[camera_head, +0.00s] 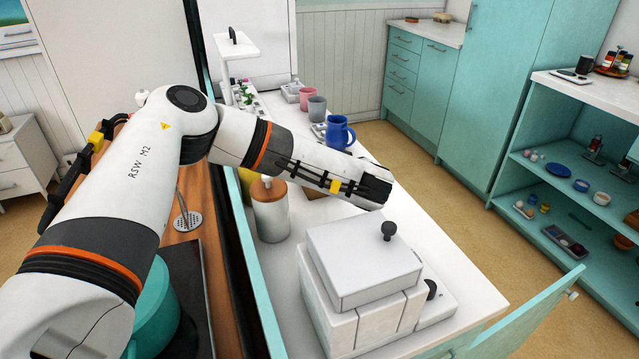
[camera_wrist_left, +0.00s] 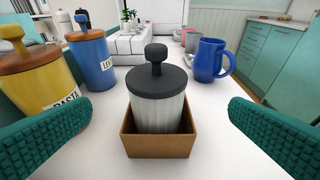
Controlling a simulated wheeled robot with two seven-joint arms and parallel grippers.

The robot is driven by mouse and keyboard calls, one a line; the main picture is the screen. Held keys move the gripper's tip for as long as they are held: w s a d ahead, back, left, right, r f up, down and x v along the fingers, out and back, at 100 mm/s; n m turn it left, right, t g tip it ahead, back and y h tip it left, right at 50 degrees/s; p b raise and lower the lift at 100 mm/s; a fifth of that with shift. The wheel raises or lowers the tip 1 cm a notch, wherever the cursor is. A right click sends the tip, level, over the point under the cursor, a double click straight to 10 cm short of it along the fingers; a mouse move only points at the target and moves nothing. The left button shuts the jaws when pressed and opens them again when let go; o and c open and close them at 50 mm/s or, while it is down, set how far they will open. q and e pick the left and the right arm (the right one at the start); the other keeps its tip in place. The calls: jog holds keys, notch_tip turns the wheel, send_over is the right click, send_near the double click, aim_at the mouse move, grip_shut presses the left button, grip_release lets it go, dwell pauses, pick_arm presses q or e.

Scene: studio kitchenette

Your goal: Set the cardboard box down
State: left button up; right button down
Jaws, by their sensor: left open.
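The cardboard box (camera_wrist_left: 158,147) is a small brown open-topped box in the left wrist view. It appears to rest upright on the white counter. A ribbed pale canister (camera_wrist_left: 158,115) with a dark knobbed lid stands inside it. My left gripper (camera_wrist_left: 160,112) is open, with its teal pads apart on either side of the box and no visible contact. In the head view my left forearm reaches over the counter, and the box is mostly or wholly hidden under it. My right gripper is in neither view.
A yellow canister (camera_wrist_left: 38,82) and a blue canister (camera_wrist_left: 92,58) with wooden lids stand left of the box. A blue mug (camera_head: 340,133) stands beyond it, right in the wrist view. White blocky containers (camera_head: 362,262) occupy the near counter. Bare counter (camera_wrist_left: 215,120) shows around the box.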

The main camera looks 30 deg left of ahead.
aim_at(326, 200)
pick_arm(q)
jog(key=f, duration=0.1)
jog(key=a+f, duration=0.1)
jog(key=w+f, duration=0.1)
jog(key=shift+a+f, duration=0.15)
jog(key=shift+a, duration=0.05)
jog(key=shift+x, duration=2.9)
jog(key=c, duration=1.1)
jog(key=shift+c, duration=0.2)
